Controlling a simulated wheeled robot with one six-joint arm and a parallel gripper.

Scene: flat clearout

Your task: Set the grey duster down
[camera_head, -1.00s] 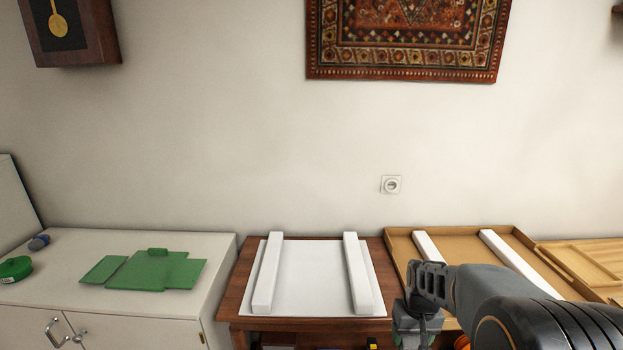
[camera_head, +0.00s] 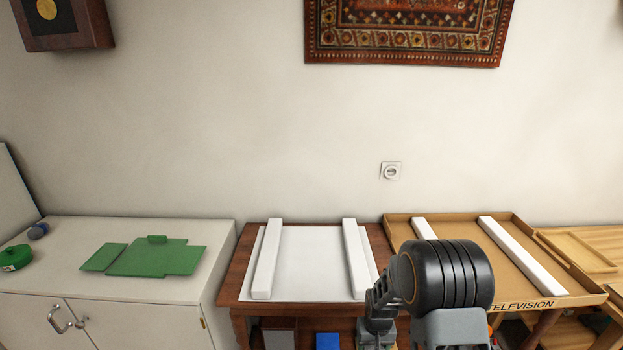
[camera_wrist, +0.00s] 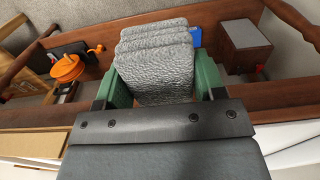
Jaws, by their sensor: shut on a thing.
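The grey duster (camera_wrist: 155,65) is a thick, rough-textured, layered grey block in the wrist view. My gripper (camera_wrist: 161,84) has its green fingers on either side of it, shut on it. The duster hides part of what lies beyond it. In the head view my arm is in front of the right part of the dark red wooden table (camera_head: 232,285); the fingertips and the duster do not show there. Whether the duster touches anything below is not clear.
The table bears a white panel (camera_head: 310,270) with two white bars. Under it show a grey-topped box (camera_wrist: 243,38) and a blue thing (camera_wrist: 196,37). An orange reel (camera_wrist: 68,67) is at left. A cardboard tray (camera_head: 450,245) stands right, a white cabinet (camera_head: 130,310) left.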

